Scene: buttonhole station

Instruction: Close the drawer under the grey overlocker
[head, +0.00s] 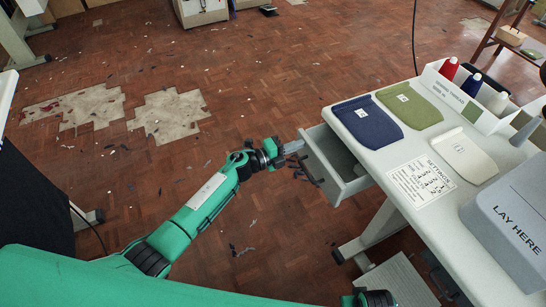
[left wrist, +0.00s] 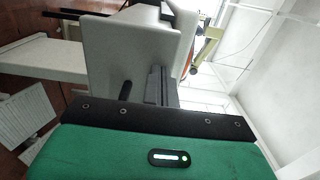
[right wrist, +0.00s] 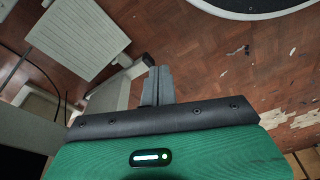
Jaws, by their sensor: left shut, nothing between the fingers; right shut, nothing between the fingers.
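The drawer (head: 345,174) stands pulled out from under the white tabletop, its inside showing, with a dark handle (head: 311,174) on its front. My left gripper (head: 295,146) is shut and empty at the upper end of the drawer front. In the left wrist view its fingers (left wrist: 159,82) point at the pale drawer front (left wrist: 120,50), beside the dark handle (left wrist: 126,90); I cannot tell whether they touch. My right gripper (right wrist: 158,85) is shut and empty, low over the floor. No machine in view is clearly the grey overlocker.
The white table (head: 395,157) carries a blue pocket piece (head: 367,122), a green one (head: 409,106), a cream one (head: 463,155), a thread box (head: 462,100) and a grey block marked LAY HERE (head: 505,222). A pedal plate (head: 393,282) lies below. Floor left of the drawer is open.

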